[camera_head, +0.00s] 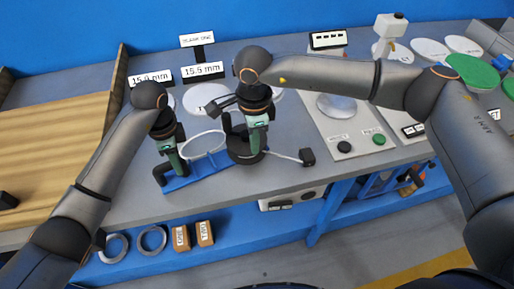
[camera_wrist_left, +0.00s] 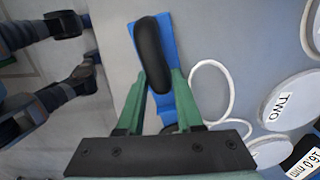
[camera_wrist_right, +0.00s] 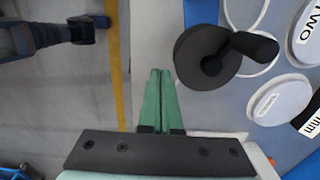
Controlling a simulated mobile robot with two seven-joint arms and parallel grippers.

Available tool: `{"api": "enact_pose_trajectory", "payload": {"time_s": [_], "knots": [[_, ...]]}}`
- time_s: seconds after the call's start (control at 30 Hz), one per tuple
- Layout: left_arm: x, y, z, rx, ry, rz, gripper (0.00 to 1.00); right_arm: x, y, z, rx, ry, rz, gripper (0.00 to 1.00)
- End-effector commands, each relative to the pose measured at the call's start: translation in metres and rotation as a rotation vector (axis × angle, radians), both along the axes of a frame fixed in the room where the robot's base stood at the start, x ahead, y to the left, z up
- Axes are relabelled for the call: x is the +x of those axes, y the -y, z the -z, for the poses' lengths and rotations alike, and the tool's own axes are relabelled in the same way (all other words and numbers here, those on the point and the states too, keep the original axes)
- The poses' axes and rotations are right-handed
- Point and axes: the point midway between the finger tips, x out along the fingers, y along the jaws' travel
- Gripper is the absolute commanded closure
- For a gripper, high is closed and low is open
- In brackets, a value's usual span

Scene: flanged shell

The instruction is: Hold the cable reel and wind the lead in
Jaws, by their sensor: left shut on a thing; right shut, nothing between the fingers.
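The cable reel is a dark round drum (camera_head: 243,150) on a blue base (camera_head: 200,178). Its black handle (camera_head: 161,172) stands at the base's left end. My left gripper (camera_head: 180,168) is shut on this handle, which also shows between its green fingers in the left wrist view (camera_wrist_left: 158,50). A dark crank with a knob (camera_wrist_right: 252,46) sits on the drum (camera_wrist_right: 203,56). My right gripper (camera_wrist_right: 160,72) is shut and empty, left of the drum in the right wrist view, apparently apart from it. A pale lead runs right from the drum to a black plug (camera_head: 307,157).
A thin white ring (camera_head: 205,142) lies between the grippers. White discs (camera_head: 208,97) and label signs (camera_head: 202,70) are behind. A panel with black and green buttons (camera_head: 379,139) stands right of the plug. The table's front edge is close to the reel.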

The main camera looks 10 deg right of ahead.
Motion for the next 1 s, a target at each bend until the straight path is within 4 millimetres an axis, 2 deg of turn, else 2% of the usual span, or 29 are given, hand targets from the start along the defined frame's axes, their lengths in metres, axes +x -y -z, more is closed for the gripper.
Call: {"api": "enact_pose_trajectory", "payload": {"time_s": [0.37, 1.0], "knots": [[-0.001, 0.0, 0.001, 0.001, -0.003, 0.004, 1.0, 0.0, -0.001, -0.002, 0.0, 0.001, 0.001, 1.0], [-0.001, 0.0, 0.001, 0.0, -0.003, 0.004, 1.0, 0.0, 0.0, -0.065, 0.0, 0.002, 0.001, 1.0]]}}
